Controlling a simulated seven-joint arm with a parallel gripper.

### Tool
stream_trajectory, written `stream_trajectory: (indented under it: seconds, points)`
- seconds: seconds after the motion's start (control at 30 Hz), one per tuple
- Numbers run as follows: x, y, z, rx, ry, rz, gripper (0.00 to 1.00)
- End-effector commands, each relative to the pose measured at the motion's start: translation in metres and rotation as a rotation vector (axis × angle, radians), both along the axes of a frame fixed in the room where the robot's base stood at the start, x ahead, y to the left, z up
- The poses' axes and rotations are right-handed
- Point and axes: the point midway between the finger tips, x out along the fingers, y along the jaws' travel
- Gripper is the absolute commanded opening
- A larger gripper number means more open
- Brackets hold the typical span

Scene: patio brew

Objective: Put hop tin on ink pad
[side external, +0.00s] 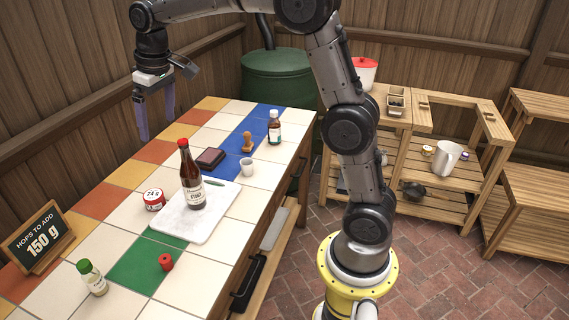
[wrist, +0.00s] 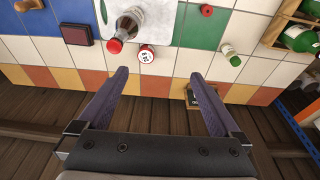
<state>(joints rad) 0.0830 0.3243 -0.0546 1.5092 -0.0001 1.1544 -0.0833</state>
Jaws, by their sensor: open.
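The hop tin (side external: 154,199) is a small round tin with a red side and a white printed lid. It stands on the tiles just left of the white board, and also shows in the wrist view (wrist: 146,53), beyond my fingertips. The ink pad (side external: 211,158) is a flat dark red-brown rectangle on the tiles farther back; in the wrist view it lies at upper left (wrist: 76,34), with nothing on it. My gripper (side external: 155,124) is open and empty, high above the far left side of the table.
A brown bottle (side external: 192,180) stands on the white board (side external: 215,220) close to the tin. A chalkboard sign (side external: 40,238) stands at the left edge.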

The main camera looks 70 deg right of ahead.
Motion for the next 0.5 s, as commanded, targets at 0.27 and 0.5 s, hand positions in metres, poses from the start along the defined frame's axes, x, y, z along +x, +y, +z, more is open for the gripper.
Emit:
stream_trajectory:
  seconds: [0.27,0.5]
  points:
    - [-0.119,0.021,0.036,0.001,-0.108,0.002,1.0]
    - [-0.218,0.033,0.023,0.007,-0.197,0.003,1.0]
